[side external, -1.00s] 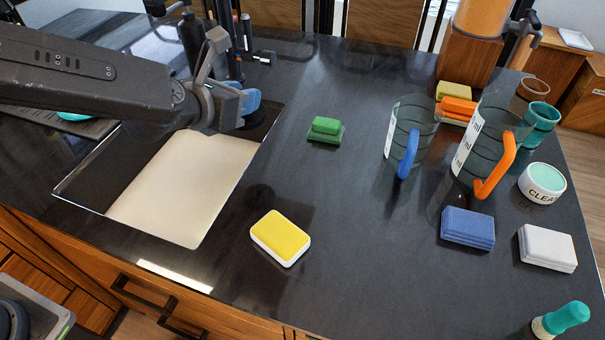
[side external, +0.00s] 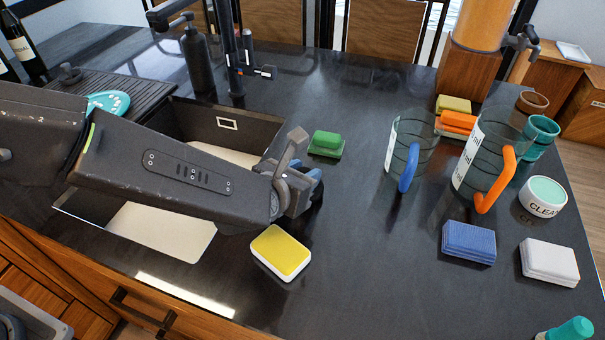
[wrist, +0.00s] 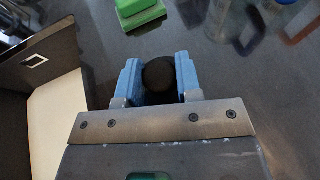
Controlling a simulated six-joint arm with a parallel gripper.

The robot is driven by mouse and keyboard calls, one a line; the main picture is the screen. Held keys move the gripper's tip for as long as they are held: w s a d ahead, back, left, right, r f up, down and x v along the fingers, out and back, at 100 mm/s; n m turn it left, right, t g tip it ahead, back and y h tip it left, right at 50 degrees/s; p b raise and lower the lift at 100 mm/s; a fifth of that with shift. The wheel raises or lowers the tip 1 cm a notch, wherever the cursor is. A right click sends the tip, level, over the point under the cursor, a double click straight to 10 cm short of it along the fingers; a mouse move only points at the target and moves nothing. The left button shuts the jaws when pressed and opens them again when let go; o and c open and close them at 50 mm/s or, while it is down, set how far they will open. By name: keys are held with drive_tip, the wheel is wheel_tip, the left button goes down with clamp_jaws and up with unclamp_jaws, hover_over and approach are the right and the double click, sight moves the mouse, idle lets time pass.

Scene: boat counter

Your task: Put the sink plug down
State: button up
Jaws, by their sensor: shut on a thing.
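My gripper (wrist: 159,82) has blue fingers and is shut on the sink plug (wrist: 159,75), a round black thing held between the fingertips in the wrist view. In the side external view my gripper (side external: 308,186) is over the dark counter, just right of the sink and behind the yellow sponge. The plug is hidden there by the gripper and arm. I cannot tell whether the plug touches the counter.
The sink (side external: 165,232) lies open to the left, partly behind my arm. A yellow sponge (side external: 281,251) is in front, and a green sponge (side external: 326,142) behind. Measuring jugs (side external: 487,165) stand to the right. The middle of the counter (side external: 365,240) is clear.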

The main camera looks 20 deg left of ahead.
drive_tip(key=shift+f, duration=0.2)
drive_tip(key=shift+f, duration=0.15)
drive_tip(key=o, duration=0.9)
drive_tip(key=shift+o, duration=0.2)
drive_tip(key=shift+r, duration=0.25)
drive_tip(key=v, duration=1.2)
drive_tip(key=shift+a+f, duration=0.1)
